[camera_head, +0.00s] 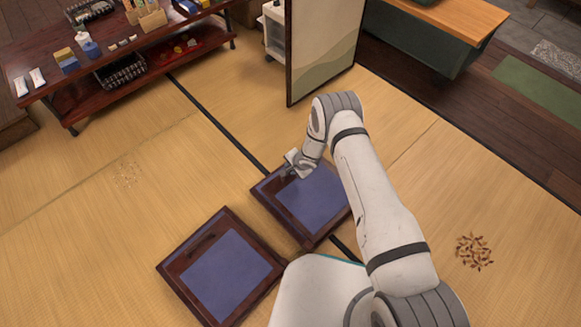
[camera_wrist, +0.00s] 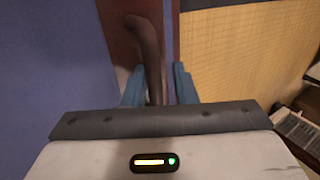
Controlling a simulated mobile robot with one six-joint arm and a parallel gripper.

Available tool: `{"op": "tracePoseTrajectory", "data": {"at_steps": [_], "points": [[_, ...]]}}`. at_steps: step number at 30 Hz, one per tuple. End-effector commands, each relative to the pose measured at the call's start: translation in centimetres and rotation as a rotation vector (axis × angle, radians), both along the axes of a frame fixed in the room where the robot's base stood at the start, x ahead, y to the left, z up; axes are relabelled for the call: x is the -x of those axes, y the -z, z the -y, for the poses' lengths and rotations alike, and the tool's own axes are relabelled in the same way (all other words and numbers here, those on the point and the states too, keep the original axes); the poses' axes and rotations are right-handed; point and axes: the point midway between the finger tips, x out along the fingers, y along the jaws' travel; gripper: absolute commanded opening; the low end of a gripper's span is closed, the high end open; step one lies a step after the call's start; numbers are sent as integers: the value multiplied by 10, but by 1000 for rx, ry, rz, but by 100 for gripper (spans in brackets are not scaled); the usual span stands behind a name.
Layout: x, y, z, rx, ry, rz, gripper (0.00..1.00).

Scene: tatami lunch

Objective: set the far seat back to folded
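The far seat (camera_head: 308,203) is a dark wooden frame with a blue panel, lying on the tatami. It looks flat or nearly so; its exact back angle is unclear, and my arm covers its right side. My gripper (camera_head: 292,165) is at its upper left edge. In the wrist view, the seat's dark curved handle (camera_wrist: 150,45) runs between the blue fingertips of my gripper (camera_wrist: 158,88). The fingers stand apart, with a small gap visible beside the handle. The seat's blue panel (camera_wrist: 50,60) fills the left of that view.
A second, similar seat (camera_head: 225,275) lies flat nearer, at lower left. A low shelf (camera_head: 100,75) with small goods stands at upper left. A folding screen (camera_head: 322,45) stands behind the far seat. Open tatami (camera_head: 110,215) lies to the left.

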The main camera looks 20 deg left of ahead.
Motion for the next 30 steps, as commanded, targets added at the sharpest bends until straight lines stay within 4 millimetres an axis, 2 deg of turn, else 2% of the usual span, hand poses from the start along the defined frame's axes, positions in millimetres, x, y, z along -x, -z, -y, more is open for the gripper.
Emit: {"op": "tracePoseTrajectory", "data": {"at_steps": [12,24,30], "points": [[3,1,9,14,8,-10,30],[13,-58,30,7,8,-5,30],[16,-69,35,3,7,-2,30]]}}
